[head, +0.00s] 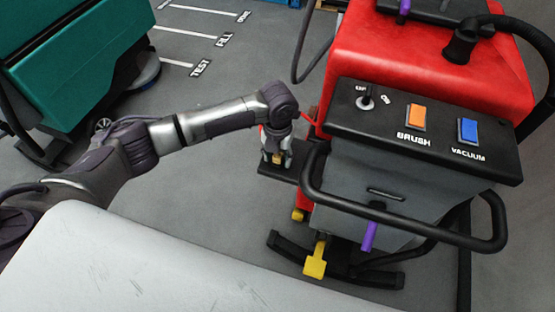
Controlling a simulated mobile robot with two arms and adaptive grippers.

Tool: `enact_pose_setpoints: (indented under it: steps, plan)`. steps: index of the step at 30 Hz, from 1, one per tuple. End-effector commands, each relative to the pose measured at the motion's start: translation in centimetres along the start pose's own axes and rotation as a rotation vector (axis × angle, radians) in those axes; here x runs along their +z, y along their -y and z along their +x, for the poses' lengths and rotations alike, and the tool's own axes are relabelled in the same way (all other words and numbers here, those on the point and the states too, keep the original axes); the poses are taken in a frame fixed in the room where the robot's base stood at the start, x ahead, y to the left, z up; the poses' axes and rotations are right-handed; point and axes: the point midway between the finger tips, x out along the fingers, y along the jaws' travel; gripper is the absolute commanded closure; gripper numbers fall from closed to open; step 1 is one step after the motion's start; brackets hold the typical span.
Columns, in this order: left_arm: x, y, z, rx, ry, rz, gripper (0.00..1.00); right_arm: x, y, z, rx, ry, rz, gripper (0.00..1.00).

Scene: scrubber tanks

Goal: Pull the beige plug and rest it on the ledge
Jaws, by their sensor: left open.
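My left gripper (276,158) points down beside the left side of the red scrubber (410,60), over a small black ledge (277,174). It is open. A small tan patch (278,157) shows between its fingers and may be the beige plug. It is too small and too covered by the gripper to tell its shape, or whether it sits in a socket or on the ledge. A short red cord (309,115) shows between my wrist and the scrubber. My right gripper is not in view.
The scrubber's black panel (350,123) carries an orange switch (416,117), a blue switch (467,130) and a key switch (366,97). A black handlebar (400,214) juts out in front. A yellow pedal (315,263) is low down. A teal machine (70,65) stands at left, with open floor between.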

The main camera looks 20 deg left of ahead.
Motion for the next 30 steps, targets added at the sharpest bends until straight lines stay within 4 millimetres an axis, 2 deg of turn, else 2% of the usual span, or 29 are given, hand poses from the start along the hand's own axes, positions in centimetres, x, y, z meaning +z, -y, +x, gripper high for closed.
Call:
enact_pose_setpoints:
  steps: [30]
  plan:
    - [-0.02, 0.02, 0.08, 0.0, -0.001, 0.001, 0.49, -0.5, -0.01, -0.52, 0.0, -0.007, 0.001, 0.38]
